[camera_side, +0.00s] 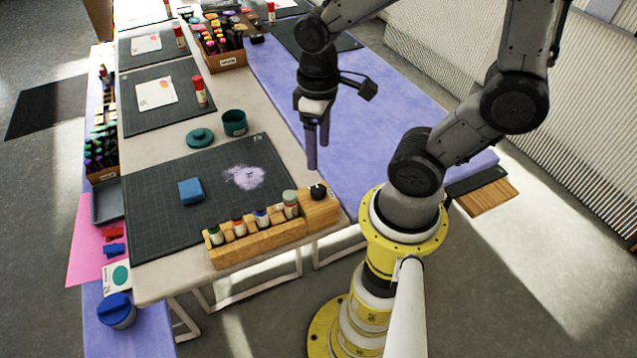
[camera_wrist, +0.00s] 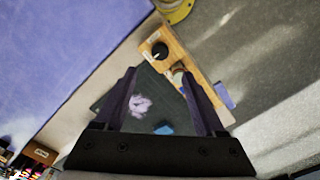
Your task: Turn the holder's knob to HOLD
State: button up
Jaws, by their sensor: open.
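The wooden holder (camera_side: 258,242) stands along the front edge of the table, with several capped bottles in it. Its black knob (camera_side: 318,191) sits on the block at the holder's right end. The knob (camera_wrist: 159,49) also shows in the wrist view, on the holder's wooden block (camera_wrist: 178,50), with a pale mark on it. Which setting it points to is too small to read. My gripper (camera_side: 317,157) is open and empty, pointing down above the table, beyond the knob and apart from it. In the wrist view the knob lies ahead, between the lines of the fingers.
A dark cutting mat (camera_side: 160,225) holds a blue block (camera_side: 191,191) and a pale purple powdery patch (camera_side: 244,177). A teal cup (camera_side: 234,122) and teal lid (camera_side: 199,137) stand behind it. The purple surface (camera_side: 390,135) on the right is mostly clear.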

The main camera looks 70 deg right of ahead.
aim_at(318, 189)
notch_tip(318, 189, down, 11)
dwell(0.4)
grip_shut()
